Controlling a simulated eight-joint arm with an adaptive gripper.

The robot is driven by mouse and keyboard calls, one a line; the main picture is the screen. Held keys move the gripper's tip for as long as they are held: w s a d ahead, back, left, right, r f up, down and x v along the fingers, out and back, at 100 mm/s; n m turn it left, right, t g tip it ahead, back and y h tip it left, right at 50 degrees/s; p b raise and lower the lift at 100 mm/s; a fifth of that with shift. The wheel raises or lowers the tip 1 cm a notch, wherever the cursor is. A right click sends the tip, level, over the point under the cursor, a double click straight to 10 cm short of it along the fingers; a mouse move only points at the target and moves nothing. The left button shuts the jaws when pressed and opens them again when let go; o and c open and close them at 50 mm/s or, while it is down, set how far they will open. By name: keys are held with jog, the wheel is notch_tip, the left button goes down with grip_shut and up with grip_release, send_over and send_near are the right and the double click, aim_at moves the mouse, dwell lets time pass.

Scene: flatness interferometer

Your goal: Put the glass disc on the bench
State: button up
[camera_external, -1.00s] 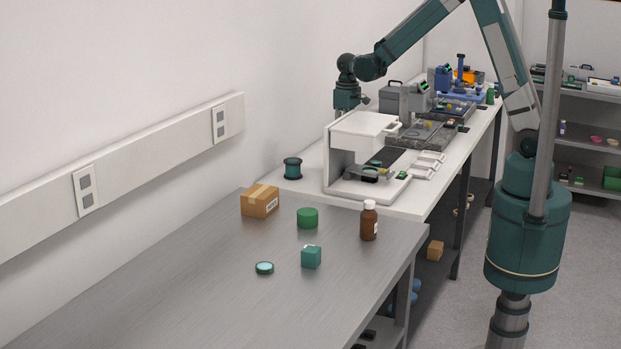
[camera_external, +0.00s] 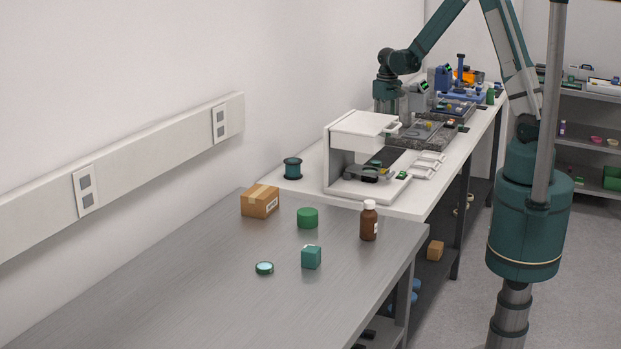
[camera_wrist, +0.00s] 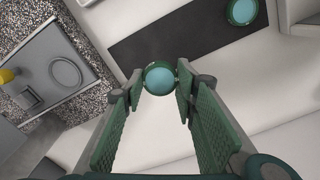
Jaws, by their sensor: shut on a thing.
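My gripper (camera_wrist: 160,84) is shut on a glass disc (camera_wrist: 160,77) with a green rim and a pale blue face, held between the fingertips. In the wrist view this disc overlaps the lower edge of a dark mat; its height above the surface cannot be told. A second similar disc (camera_wrist: 243,11) lies at the mat's right end. A third similar disc (camera_external: 264,268) lies on the grey metal bench (camera_external: 200,290) in the external view. There my wrist is over the white-topped bench (camera_external: 312,160), and the fingers and held disc are hidden.
A white open-fronted instrument (camera_external: 342,165) stands on the white-topped bench, with granite-based equipment (camera_external: 425,135) behind it. The granite base also shows in the wrist view (camera_wrist: 95,50).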

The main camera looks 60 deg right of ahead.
aim_at(392, 151)
jog(key=shift+s+d+m, duration=0.2)
jog(key=shift+s+d, duration=0.35)
jog(key=shift+d, duration=0.25)
jog(key=shift+s+d+m, duration=0.2)
jog(key=shift+s+d, duration=0.3)
jog(key=shift+d, duration=0.25)
jog(key=shift+f, duration=0.15)
jog(key=shift+f+b, duration=0.95)
jog(key=shift+f, duration=2.3)
jog(key=shift+f+b, duration=0.35)
jog(key=shift+f, duration=0.05)
jog(key=o, duration=1)
jog(key=shift+o, duration=0.2)
notch_tip(392, 151, up, 12)
